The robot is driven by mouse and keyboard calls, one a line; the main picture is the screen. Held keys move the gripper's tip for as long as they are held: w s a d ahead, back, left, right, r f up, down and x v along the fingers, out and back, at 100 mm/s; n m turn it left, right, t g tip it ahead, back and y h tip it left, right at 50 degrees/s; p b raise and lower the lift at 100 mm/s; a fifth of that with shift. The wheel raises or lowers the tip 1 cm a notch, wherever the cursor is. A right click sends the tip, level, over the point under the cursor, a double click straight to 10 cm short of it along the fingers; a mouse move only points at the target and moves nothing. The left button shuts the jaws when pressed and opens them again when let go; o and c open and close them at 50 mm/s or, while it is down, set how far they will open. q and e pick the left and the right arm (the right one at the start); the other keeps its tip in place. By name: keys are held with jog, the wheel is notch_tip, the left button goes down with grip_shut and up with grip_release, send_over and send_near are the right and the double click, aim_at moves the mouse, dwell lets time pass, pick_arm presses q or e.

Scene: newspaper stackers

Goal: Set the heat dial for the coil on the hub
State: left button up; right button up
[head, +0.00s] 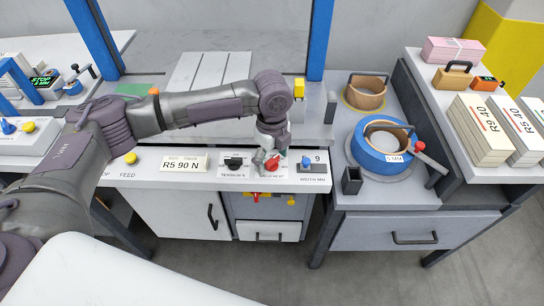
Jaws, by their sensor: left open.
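The heat dial (272,165) is a red knob on the sloping white front panel, with a partly hidden label ending in "HEAT" below it. My left gripper (267,159) points down right at this knob, open, its fingertips close around or just above it. I cannot tell whether they touch. The gripper hides part of the knob, so its setting cannot be read. The coil (361,151) is a blue ring marked "5 MM", lying on the round hub on the right-hand bench. My right gripper is not in view.
Close beside the red knob are a black tension knob (233,161) and a blue width knob (306,164) with a "9" by it. A red-handled lever (419,146) stands by the coil. Paper stacks (478,128) fill the right shelf.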

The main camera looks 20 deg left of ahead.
pick_arm(q)
jog(key=c, duration=1.2)
jog(key=shift+o, duration=0.2)
jog(key=shift+r+n+p, duration=0.2)
jog(key=shift+n+p, duration=0.2)
jog(key=shift+p, duration=0.45)
jog(key=n+p, duration=1.1)
jog(key=p, duration=0.4)
jog(key=n+p, duration=0.2)
jog(key=n, duration=0.1)
jog(key=shift+p, duration=0.4)
jog(key=shift+f+n+p, duration=0.1)
jog(key=shift+n+p, duration=0.75)
jog(key=shift+n, duration=0.55)
jog(key=o, duration=1.2)
jog(key=shift+c, duration=0.2)
